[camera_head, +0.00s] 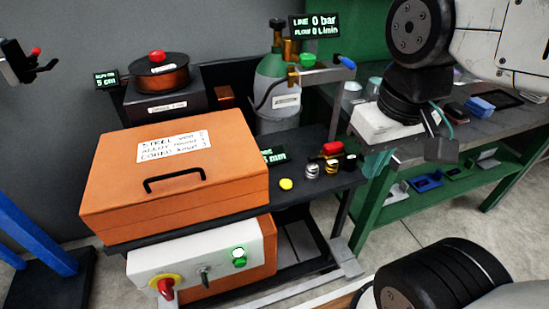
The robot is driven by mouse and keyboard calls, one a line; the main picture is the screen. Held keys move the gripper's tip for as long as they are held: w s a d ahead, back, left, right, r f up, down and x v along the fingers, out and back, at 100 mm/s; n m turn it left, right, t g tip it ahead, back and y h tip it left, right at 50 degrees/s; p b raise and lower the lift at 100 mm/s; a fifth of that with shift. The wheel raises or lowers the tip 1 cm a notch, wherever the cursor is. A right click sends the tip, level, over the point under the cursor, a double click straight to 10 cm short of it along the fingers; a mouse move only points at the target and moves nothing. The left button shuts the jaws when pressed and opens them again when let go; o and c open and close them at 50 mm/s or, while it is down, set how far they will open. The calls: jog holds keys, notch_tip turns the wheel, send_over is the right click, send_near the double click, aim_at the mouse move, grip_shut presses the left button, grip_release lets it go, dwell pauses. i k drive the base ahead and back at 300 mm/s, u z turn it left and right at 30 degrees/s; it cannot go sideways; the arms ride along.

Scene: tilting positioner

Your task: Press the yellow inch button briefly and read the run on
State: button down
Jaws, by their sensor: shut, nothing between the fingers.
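A round yellow button (286,184) sits on the dark cart top, just right of the orange case; no label on it is readable. A small display (273,155) behind it ends in "5 mm"; its left part is hidden by the case. My gripper (440,150) is at the upper right, in front of the green bench, at the end of my arm. It looks shut and empty, well to the right of the yellow button and apart from it. Its fingertips are small and hard to make out.
The orange case (110,190) stands left of the button. Metal knobs and a red-topped part (332,148) stand to its right. A gas cylinder (275,75) stands behind, its display reading 0 bar. A white control box (205,262) with a lit green button is below.

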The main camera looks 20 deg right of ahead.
aim_at(286, 184)
jog(key=z, duration=2.45)
jog(key=k, duration=0.85)
jog(key=u, duration=1.3)
